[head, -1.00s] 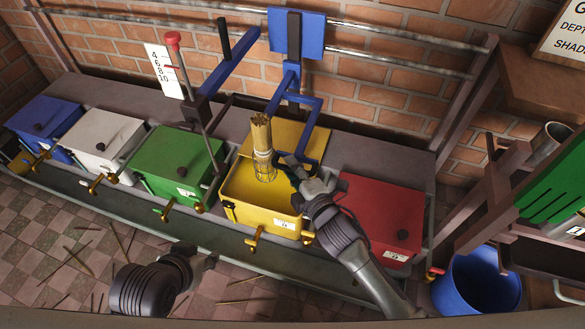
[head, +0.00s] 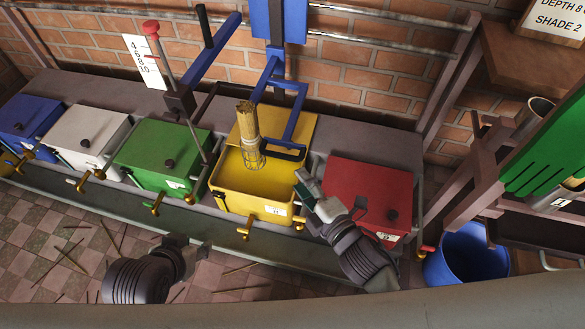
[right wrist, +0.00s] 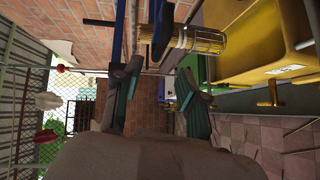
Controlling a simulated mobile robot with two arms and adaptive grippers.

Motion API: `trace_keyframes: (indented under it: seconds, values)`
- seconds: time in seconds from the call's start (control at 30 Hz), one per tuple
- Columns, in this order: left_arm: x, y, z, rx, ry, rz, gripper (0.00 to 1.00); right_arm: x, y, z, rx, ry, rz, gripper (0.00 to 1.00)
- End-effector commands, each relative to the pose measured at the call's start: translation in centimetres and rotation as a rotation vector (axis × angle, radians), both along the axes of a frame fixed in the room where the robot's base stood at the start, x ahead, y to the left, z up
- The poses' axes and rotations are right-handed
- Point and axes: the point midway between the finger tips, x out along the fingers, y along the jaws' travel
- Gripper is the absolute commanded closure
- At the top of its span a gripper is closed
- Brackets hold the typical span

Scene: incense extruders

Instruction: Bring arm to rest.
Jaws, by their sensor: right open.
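My right gripper (head: 304,186) is open and empty, between the yellow box (head: 225,180) and the red box (head: 357,185). In the right wrist view its two fingers (right wrist: 160,85) stand apart with nothing between them. A bundle of incense sticks (head: 246,122) in a wire cage hangs upright over the open yellow box; it also shows in the right wrist view (right wrist: 210,43). The blue lift frame (head: 273,68) is beside it, its dark handle (head: 283,152) apart from my right gripper. My left gripper (head: 195,246) is low in front of the boxes, its jaws unclear.
Green (head: 150,145), white (head: 95,135) and blue (head: 25,120) lidded boxes stand to the left along the trough. A blue bucket (head: 462,255) and a dark rack stand at the right. Loose sticks lie on the tiled floor (head: 60,225).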

Motion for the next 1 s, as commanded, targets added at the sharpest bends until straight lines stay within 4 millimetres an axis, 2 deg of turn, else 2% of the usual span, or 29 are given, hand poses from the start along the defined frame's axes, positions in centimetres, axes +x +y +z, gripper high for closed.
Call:
trace_keyframes:
  seconds: [0.2,0.77,0.87,1.0]
  values:
    - [0.0,0.0,0.0,0.0,0.0,0.0,0.6,-1.2,-0.7,0.2,0.0,-0.001,0.0,0.59]
    - [0.0,0.0,0.0,0.0,0.0,0.0,0.6,-1.2,-0.9,0.3,0.009,0.01,-0.01,0.59]
    - [0.0,0.0,0.0,0.0,0.0,0.0,0.6,-0.9,-2.2,0.3,0.076,0.088,-0.083,0.59]
    - [0.0,0.0,0.0,0.0,0.0,0.0,0.6,-1.2,-6.4,-0.2,0.301,0.341,-0.32,0.59]
